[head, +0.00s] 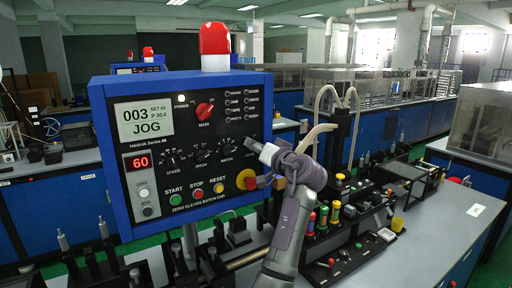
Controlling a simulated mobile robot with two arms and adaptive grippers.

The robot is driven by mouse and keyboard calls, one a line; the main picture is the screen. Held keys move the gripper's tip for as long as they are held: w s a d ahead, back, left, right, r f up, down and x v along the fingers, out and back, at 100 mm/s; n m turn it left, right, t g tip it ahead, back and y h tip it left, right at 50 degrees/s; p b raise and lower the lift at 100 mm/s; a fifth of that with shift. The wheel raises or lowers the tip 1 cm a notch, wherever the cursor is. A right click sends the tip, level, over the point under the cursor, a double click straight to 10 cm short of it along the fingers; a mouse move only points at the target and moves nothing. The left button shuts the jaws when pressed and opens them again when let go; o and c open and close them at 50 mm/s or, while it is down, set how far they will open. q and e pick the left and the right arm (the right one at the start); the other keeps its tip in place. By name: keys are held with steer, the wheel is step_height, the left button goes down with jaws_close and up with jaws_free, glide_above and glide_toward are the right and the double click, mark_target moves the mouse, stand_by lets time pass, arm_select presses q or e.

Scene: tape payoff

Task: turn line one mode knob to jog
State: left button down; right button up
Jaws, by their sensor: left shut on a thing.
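The blue control panel (105,170) with a black face stands in front of me, and its screen (145,121) reads "003" and "JOG". The mode knob (250,143) appears to be the rightmost in the row of small black knobs, beside the panel's right edge. My left gripper (262,149) is shut on it, and its fingers cover much of the knob and its markings. The pointer's direction cannot be made out. My right gripper is not in view.
A red MAIN switch (204,110), green START button (176,200), red STOP button (197,195) and yellow-ringed red button (246,180) are near the knob row. A red beacon (215,42) tops the panel. Machine parts crowd the grey bench (440,238) at right.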

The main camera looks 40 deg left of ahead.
arm_select(q)
steer(key=c, duration=1.2)
jaws_free()
steer(key=shift+c, duration=0.2)
steer(key=shift+o, duration=0.2)
steer(key=shift+d, duration=0.1)
steer(key=v, duration=1.2)
